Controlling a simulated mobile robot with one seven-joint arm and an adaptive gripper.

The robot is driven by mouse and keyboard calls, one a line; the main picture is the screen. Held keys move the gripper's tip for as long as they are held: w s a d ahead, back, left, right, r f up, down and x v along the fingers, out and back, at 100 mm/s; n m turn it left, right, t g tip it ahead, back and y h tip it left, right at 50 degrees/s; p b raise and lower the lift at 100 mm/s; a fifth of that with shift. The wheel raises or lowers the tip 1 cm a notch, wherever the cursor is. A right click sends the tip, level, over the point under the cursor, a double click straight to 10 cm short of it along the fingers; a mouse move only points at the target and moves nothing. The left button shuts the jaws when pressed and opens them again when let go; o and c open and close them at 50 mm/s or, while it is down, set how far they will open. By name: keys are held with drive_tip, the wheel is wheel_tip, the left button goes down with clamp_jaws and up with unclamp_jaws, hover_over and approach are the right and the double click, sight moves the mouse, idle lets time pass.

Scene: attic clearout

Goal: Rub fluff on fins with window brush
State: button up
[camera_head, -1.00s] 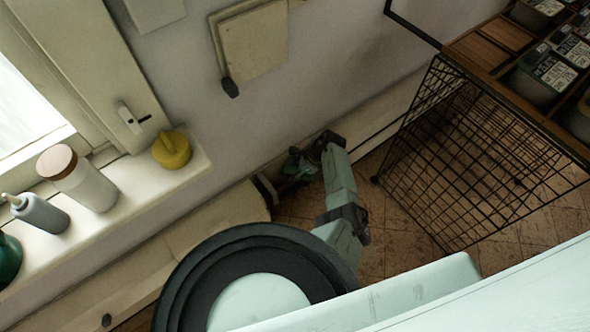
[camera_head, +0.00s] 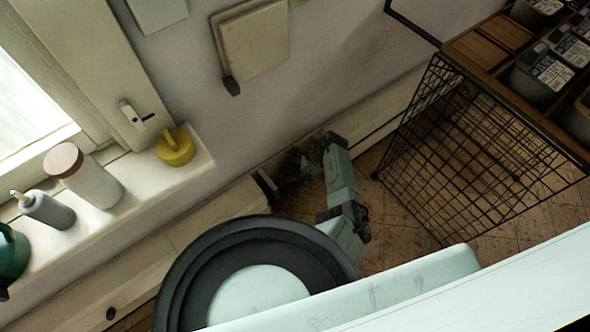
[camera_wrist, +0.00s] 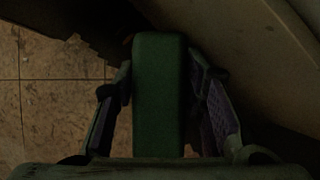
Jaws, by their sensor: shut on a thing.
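My gripper (camera_wrist: 158,72) is shut on a long green block, which looks like the handle of the window brush (camera_wrist: 160,105). One finger is pressed to each side of it in the wrist view. The brush's bristles are not visible. In the head view my gripper (camera_head: 296,166) is low by the wall, in shadow, at the right end of a long cream casing (camera_head: 190,232) below the sill. In the wrist view a pale panel (camera_wrist: 245,50) slopes down close on the right of the gripper. I cannot make out fins or fluff in either view.
A black wire crate (camera_head: 470,160) stands right of my arm, under a wooden shelf (camera_head: 490,45) with tubs. The window sill (camera_head: 130,205) holds a yellow round container (camera_head: 175,150), a white jar (camera_head: 95,185) and a grey bottle (camera_head: 48,210). Tiled floor (camera_wrist: 45,110) shows left of the gripper.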

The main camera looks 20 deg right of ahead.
drive_tip(key=shift+s, duration=0.1)
drive_tip(key=shift+s+d+r+p, duration=0.2)
drive_tip(key=shift+s+p, duration=0.2)
drive_tip(key=shift+p, duration=0.2)
drive_tip(key=shift+s+d+f, duration=0.15)
drive_tip(key=shift+s, duration=0.3)
drive_tip(key=shift+p, duration=0.4)
drive_tip(key=shift+s+a+p, duration=0.35)
drive_tip(key=shift+a+p, duration=0.35)
drive_tip(key=shift+a, duration=0.2)
drive_tip(key=shift+w+f, duration=0.1)
